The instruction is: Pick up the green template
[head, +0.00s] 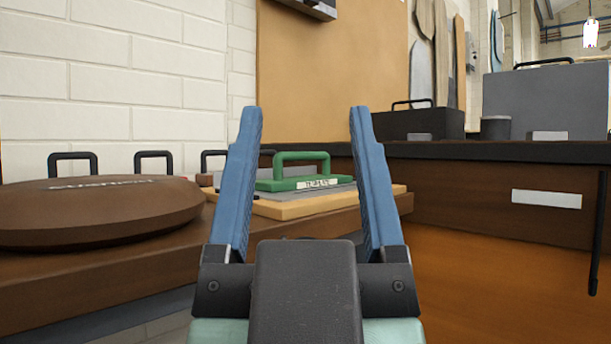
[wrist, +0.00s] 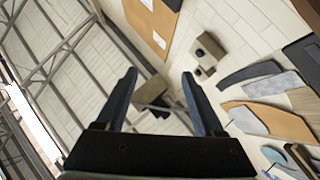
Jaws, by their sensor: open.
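The green template (head: 264,185) is a flat green plate with an arched green handle (head: 302,156) and a small white label on its front edge. It lies on a grey and tan wooden board on the workbench. In the head view it shows between the two blue fingers of my gripper (head: 305,112). The fingers are wide apart with nothing between them, and my gripper is nearer to the camera than the template. In the wrist view my gripper (wrist: 158,76) is also open and empty, with wall and ceiling beyond it. The template is not visible there.
A brown rounded body (head: 90,215) lies on the bench (head: 110,278) left of my gripper. Several black handles stand behind it. A tan board (head: 325,205) lies under the template. A dark counter (head: 470,152) with a black case (head: 420,124) and grey box (head: 550,100) is at right.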

